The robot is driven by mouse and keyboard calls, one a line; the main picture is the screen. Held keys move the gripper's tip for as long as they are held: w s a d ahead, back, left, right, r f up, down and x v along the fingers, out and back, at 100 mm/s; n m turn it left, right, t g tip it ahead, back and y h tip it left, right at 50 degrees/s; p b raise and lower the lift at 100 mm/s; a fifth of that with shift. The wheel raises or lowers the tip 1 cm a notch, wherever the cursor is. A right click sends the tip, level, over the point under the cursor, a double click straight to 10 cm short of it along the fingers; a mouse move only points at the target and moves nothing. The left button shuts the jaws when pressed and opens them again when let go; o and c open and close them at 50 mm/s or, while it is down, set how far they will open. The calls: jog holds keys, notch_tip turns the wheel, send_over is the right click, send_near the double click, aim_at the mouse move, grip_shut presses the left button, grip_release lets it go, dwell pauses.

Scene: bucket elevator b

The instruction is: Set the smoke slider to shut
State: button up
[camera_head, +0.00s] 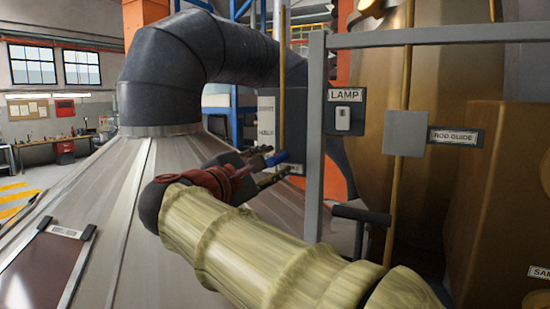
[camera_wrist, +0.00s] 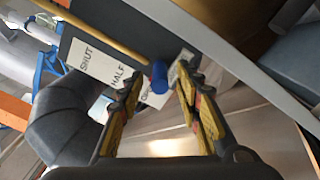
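A blue knob (camera_wrist: 160,78) stands at the lower end, near that third label and away from SHUT. My gripper (camera_wrist: 158,84) is open, with one yellow-padded finger on each side of the knob; I cannot tell whether either touches it. In the head view, my gripper (camera_head: 264,163) is at the plate and the blue knob (camera_head: 278,157) shows at its tips.
A grey upright post and frame (camera_head: 315,140) stands just right of my gripper. A LAMP switch (camera_head: 343,118) and a ROD GUIDE block (camera_head: 405,133) with a vertical rod are farther right. A dark bent duct (camera_head: 165,75) rises from the metal hood (camera_head: 120,180) on the left.

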jog(key=shift+x, duration=1.15)
jog(key=shift+a, duration=0.1)
jog(key=shift+c, duration=1.2)
grip_shut()
